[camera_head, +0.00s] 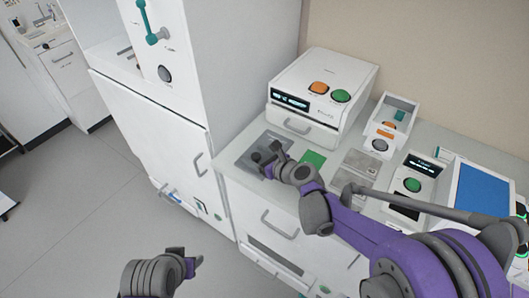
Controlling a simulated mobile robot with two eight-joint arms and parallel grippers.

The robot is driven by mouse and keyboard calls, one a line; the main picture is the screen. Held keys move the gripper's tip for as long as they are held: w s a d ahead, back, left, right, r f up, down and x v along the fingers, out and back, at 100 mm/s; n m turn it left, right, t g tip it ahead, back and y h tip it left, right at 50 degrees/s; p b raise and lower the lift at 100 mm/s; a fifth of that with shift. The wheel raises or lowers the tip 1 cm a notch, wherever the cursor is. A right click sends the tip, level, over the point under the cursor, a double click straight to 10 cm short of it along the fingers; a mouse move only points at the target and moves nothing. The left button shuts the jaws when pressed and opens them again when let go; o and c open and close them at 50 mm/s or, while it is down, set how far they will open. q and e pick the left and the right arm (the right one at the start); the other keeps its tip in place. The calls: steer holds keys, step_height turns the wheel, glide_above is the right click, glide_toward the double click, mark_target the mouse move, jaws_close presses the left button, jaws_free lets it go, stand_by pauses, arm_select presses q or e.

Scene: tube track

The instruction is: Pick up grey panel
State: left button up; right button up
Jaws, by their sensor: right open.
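A dark grey flat panel (247,160) lies on the counter below the white machine. A second, lighter grey flat piece (355,170) lies further right on the counter. I cannot tell which is the grey panel of the task. My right gripper (264,159) is open over the dark grey panel and hides part of it. I cannot tell whether it touches the panel. My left gripper (191,263) is low at the bottom of the view, away from the counter, and its jaws are too unclear to read.
A green plate (313,158) lies right of my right gripper. A white machine (323,90) with orange and green buttons stands behind. A small white box (391,119), a device with a green button (412,185) and a blue-topped tray (450,172) stand right. A tall white cabinet (165,130) borders the left.

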jaws_close()
stand_by(0.4)
steer(key=shift+r, duration=0.15)
